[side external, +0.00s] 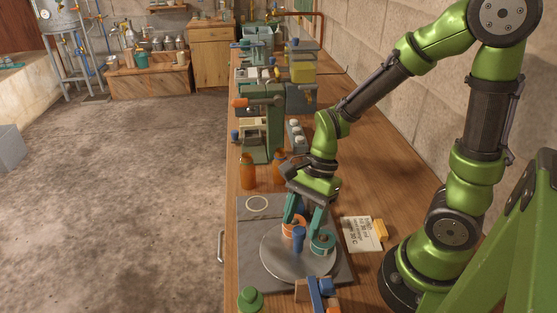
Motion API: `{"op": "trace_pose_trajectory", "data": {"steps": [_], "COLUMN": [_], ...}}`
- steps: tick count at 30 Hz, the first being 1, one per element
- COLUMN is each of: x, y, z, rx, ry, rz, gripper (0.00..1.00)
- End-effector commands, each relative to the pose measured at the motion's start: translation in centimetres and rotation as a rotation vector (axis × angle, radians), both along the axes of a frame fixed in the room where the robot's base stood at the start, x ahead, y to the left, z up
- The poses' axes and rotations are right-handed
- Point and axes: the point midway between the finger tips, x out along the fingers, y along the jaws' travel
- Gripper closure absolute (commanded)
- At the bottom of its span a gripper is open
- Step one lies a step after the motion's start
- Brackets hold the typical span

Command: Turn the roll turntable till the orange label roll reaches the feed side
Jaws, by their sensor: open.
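The roll turntable (283,265) is a round grey disc on a dark square plate near the bench's front. The orange label roll (290,229) stands on the disc's far part, partly hidden by my gripper. A blue upright piece (298,240) is near the disc's middle, and a teal roll (323,243) sits on its right side. My gripper (303,226) points down over the far part of the disc, its teal fingers spread apart. One finger is by the orange roll, the other by the teal roll. Whether either touches is not clear.
Brown bottles (248,173) and a green machine (264,130) stand behind the turntable. A written card (361,234) with a yellow-orange block lies to its right. A green knob-like object (250,299) and a blue-and-orange item (318,293) are in front.

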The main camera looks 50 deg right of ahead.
Motion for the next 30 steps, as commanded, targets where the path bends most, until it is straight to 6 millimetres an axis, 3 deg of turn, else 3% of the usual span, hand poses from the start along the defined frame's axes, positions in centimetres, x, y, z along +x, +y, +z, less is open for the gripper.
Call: {"op": "trace_pose_trajectory", "data": {"steps": [12, 18, 24, 30], "x": [0.0, 0.0, -0.1, -0.1], "y": [-3.9, -5.3, -5.9, -6.0], "z": [9.1, 12.6, 14.1, 14.3], "rx": [-0.003, -0.002, -0.002, -0.002], "ry": [-0.008, -0.004, -0.001, 0.000], "rz": [-0.007, -0.007, -0.005, -0.004], "gripper": [0.44, 0.44, 0.44, 0.44]}}
